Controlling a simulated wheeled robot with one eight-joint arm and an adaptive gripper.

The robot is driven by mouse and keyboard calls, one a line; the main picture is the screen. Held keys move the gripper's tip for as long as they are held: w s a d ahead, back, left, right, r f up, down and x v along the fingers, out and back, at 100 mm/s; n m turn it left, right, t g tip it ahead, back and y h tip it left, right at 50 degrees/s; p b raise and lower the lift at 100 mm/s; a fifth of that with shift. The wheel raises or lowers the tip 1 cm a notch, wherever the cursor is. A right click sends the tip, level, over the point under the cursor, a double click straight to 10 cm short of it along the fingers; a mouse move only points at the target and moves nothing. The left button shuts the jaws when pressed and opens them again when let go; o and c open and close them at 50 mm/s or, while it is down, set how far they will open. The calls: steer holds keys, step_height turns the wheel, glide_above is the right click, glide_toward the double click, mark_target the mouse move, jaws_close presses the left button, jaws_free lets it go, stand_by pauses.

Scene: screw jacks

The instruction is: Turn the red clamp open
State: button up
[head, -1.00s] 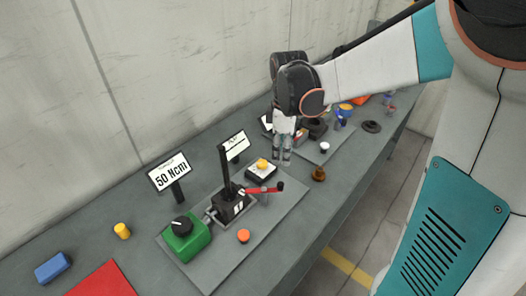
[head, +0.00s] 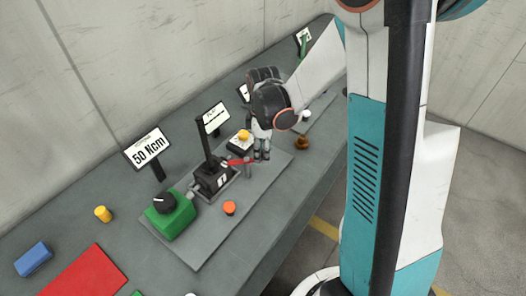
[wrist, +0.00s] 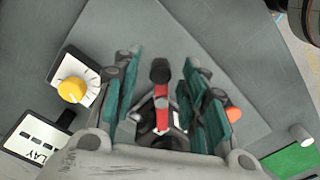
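The red clamp (head: 240,162) is a red lever on a black fixture (head: 212,176) that stands on a grey plate on the bench. In the wrist view the red lever (wrist: 162,118) with its black end knob (wrist: 161,72) shows between my teal finger pads. My gripper (head: 262,154) points down over the lever's outer end, which it partly hides in the head view. In the wrist view my gripper (wrist: 160,98) is open, with a gap on both sides of the lever. I cannot tell how deep the lever sits between the fingers.
A yellow-knobbed dial (head: 244,137) stands just behind my gripper. An orange button (head: 229,208) and a green box with a black knob (head: 178,220) are in front. Signs (head: 148,148) stand along the back. A brown knob (head: 302,142) lies to the right.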

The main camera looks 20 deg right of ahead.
steer(key=shift+f, duration=0.1)
steer(key=shift+c, duration=0.5)
jaws_close()
steer(key=shift+s+m, duration=0.15)
steer(key=shift+m, duration=0.15)
steer(key=s+a+m+b, duration=0.3)
steer(key=a+m, duration=0.3)
steer(key=m, duration=1.1)
steer(key=shift+s+a, duration=0.15)
steer(key=shift+a, duration=0.1)
steer(key=shift+m+b, duration=0.3)
